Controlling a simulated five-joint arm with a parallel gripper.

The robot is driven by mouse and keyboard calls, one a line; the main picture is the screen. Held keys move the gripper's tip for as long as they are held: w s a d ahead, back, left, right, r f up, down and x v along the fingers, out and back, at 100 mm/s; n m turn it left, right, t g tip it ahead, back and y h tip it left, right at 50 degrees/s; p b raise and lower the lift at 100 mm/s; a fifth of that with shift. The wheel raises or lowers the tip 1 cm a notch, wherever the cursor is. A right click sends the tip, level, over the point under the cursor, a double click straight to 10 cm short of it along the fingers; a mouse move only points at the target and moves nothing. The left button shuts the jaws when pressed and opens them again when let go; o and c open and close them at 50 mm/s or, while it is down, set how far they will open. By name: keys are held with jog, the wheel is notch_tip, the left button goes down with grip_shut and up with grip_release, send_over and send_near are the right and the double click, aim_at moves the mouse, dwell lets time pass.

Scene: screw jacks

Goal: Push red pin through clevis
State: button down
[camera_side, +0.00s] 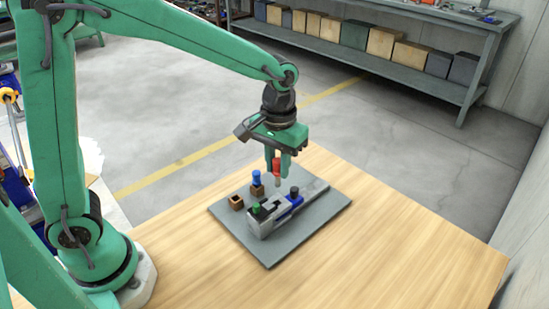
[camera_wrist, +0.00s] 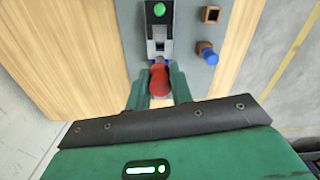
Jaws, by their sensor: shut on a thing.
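My gripper (camera_side: 278,166) is shut on the red pin (camera_side: 276,166) and holds it upright above the grey plate. In the wrist view the red pin's head (camera_wrist: 159,80) sits between my fingers (camera_wrist: 159,92). The grey clevis block (camera_side: 268,219) stands on the plate below and in front, with a green-topped pin (camera_side: 257,208) at its near left end and a blue collar (camera_side: 294,199) toward its right. The pin's lower tip appears above the block; whether it touches anything is not clear. The clevis holes are hidden from view.
A blue pin (camera_side: 256,177) stands in a brown holder at the left of the grey plate (camera_side: 275,258). An empty brown holder (camera_side: 236,202) sits beside it. The wooden table (camera_side: 400,240) is clear to the right and front.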

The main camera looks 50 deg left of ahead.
aim_at(277, 186)
jog(key=shift+f, duration=2.1)
jog(key=shift+f, duration=2.45)
jog(key=c, duration=1.1)
grip_release()
jog(key=shift+c, duration=0.2)
jog(key=shift+r, duration=3.9)
